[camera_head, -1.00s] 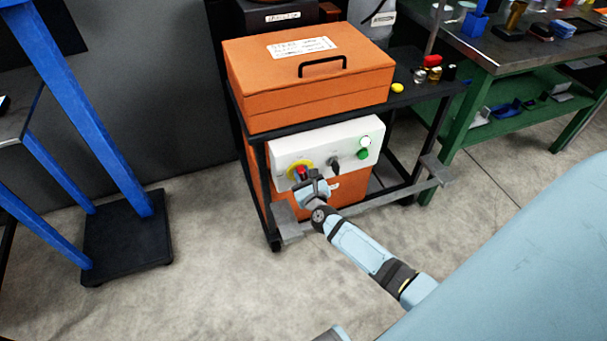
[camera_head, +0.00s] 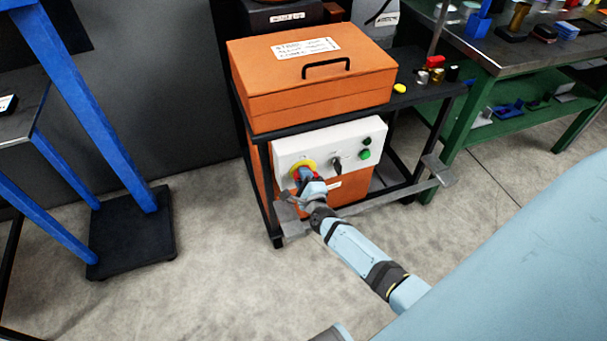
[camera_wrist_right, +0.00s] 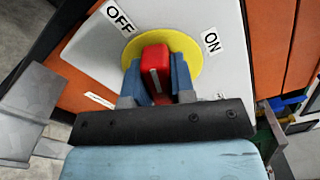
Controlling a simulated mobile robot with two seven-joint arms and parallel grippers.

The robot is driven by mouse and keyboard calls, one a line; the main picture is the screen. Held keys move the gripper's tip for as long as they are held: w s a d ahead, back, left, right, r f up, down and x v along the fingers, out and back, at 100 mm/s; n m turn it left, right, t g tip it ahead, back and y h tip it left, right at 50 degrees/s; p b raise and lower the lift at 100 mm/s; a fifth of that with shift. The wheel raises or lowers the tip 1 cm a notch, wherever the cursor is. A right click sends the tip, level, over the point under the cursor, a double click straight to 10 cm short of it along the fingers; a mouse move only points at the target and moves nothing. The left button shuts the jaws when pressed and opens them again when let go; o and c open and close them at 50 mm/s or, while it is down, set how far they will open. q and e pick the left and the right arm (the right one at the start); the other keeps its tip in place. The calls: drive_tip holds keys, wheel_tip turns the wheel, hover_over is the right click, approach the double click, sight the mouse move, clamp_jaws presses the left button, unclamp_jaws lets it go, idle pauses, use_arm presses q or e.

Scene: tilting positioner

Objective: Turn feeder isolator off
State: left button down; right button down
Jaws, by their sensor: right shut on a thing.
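The feeder isolator is a red knob (camera_wrist_right: 155,68) on a yellow round plate (camera_wrist_right: 190,48), set in a white panel (camera_head: 345,140) on the cart's front. An OFF label (camera_wrist_right: 119,17) is at its upper left and an ON label (camera_wrist_right: 212,42) at its upper right in the right wrist view. My right gripper (camera_wrist_right: 157,82) has its blue fingers on both sides of the knob, shut on it. The knob's pale mark points roughly up in that view, between the labels. In the head view, my right gripper (camera_head: 306,178) partly covers the knob. My left gripper is not in view.
The panel also has a black switch (camera_head: 336,163), a dark lamp (camera_head: 367,142) and a green button (camera_head: 365,154). An orange box (camera_head: 310,85) sits on the black cart above. A grey bar (camera_head: 385,198) crosses the cart's front. A green workbench (camera_head: 490,75) stands at right.

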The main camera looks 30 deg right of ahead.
drive_tip(key=shift+f+n, duration=0.1)
drive_tip(key=shift+n, duration=0.8)
drive_tip(key=shift+f+n+p, duration=0.15)
drive_tip(key=shift+n+p, duration=0.35)
drive_tip(key=shift+n, duration=0.9)
drive_tip(key=c, duration=1)
unclamp_jaws()
drive_tip(key=shift+o, duration=0.2)
